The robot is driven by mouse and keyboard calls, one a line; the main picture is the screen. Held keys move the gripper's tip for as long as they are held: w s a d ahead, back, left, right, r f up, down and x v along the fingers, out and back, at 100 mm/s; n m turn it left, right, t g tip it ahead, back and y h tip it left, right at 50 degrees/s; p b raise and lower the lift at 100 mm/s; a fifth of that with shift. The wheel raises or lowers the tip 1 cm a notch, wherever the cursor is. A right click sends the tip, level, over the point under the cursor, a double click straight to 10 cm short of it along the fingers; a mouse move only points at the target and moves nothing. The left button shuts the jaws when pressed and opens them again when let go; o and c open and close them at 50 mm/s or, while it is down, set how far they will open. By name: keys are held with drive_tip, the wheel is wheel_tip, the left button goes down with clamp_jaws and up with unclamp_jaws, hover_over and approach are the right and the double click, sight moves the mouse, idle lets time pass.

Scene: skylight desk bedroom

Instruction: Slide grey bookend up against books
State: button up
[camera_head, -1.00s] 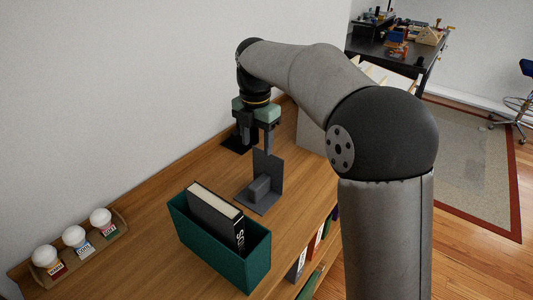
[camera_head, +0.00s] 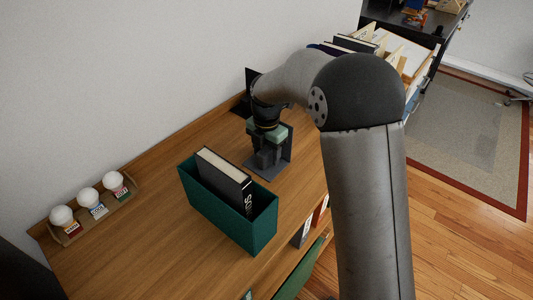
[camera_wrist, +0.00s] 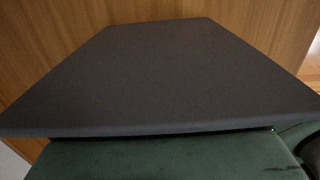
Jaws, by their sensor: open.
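The grey bookend (camera_head: 285,157) stands upright on the wooden shelf top, behind the green bin. Several books (camera_head: 352,44) show at the far end, partly hidden by my arm.
A green bin (camera_head: 232,222) holding a black book (camera_head: 224,180) stands close in front of the bookend. A black upright plate (camera_head: 251,80) stands by the wall behind my gripper. Bare shelf lies between.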

drive_tip(key=shift+f, duration=0.55)
